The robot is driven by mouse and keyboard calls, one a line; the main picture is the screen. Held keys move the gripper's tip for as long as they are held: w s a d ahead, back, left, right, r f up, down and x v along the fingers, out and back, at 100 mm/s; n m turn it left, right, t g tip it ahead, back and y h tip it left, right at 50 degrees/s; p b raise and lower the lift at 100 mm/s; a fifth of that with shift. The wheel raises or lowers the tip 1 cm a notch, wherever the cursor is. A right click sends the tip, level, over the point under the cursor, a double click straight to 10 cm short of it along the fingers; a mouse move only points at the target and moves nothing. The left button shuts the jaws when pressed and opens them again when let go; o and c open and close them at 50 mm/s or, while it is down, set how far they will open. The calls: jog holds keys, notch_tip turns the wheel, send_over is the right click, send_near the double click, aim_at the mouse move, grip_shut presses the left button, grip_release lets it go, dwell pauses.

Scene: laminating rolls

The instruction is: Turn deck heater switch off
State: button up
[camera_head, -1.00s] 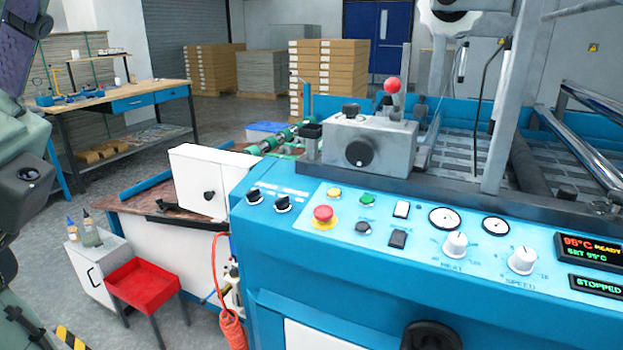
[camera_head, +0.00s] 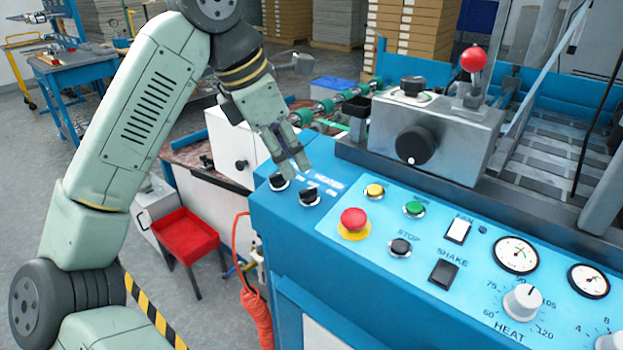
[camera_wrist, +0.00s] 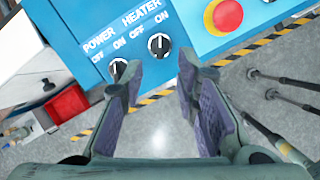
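The heater switch (camera_head: 311,197) is a black rotary knob at the left end of the blue control panel. In the wrist view the knob (camera_wrist: 159,45) sits below the HEATER label, with OFF and ON marks; I cannot tell its setting for sure. The similar power switch (camera_head: 278,181) is left of it, and its knob (camera_wrist: 118,66) is partly hidden by a finger in the wrist view. My gripper (camera_head: 291,167) hangs close above the two switches, pointing down. In the wrist view its fingers (camera_wrist: 162,77) are apart with nothing between them.
The red emergency button (camera_head: 353,220) on its yellow base is right of the switches. Yellow (camera_head: 374,191) and green (camera_head: 413,209) buttons are nearby. A grey block with a black knob (camera_head: 409,145) stands behind the panel. A white box (camera_head: 232,150) is at left.

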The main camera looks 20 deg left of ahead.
aim_at(308, 189)
jog(key=p+x, duration=0.1)
jog(key=x, duration=0.6)
jog(key=shift+w+d+f, duration=0.15)
jog(key=shift+d+f, duration=0.05)
jog(key=shift+f, duration=0.15)
jog(key=shift+c, duration=0.2)
grip_shut()
